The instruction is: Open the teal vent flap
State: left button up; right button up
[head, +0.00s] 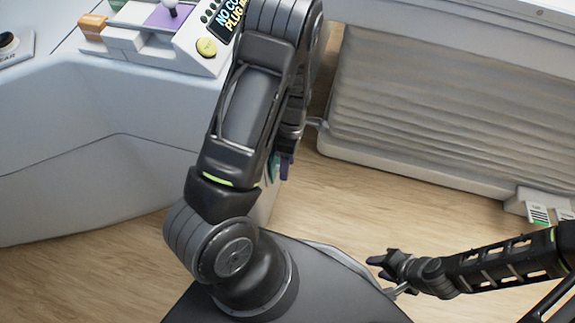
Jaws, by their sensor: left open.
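A narrow teal patch (275,168) shows low at the end of the white console, just behind my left arm. It may be the teal vent flap, but most of it is hidden and I cannot tell whether it is open. My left gripper (287,163) hangs beside this patch, largely covered by my own forearm. It is open; whether it touches the teal patch cannot be seen. My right gripper (384,266) is at the lower right, low in front of the wood floor and apart from the teal patch. Its fingers are small and dark.
A white console (90,150) fills the left, with a yellow button (206,47), a lit display (230,17) and an orange block (92,27) on top. A grey ribbed radiator-like panel (420,110) stands at the right. Wood floor (350,205) lies clear between them.

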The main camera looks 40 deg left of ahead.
pick_arm(q)
jog(key=shift+f, duration=0.15)
jog(key=shift+c, duration=0.3)
grip_shut()
dwell(1.1)
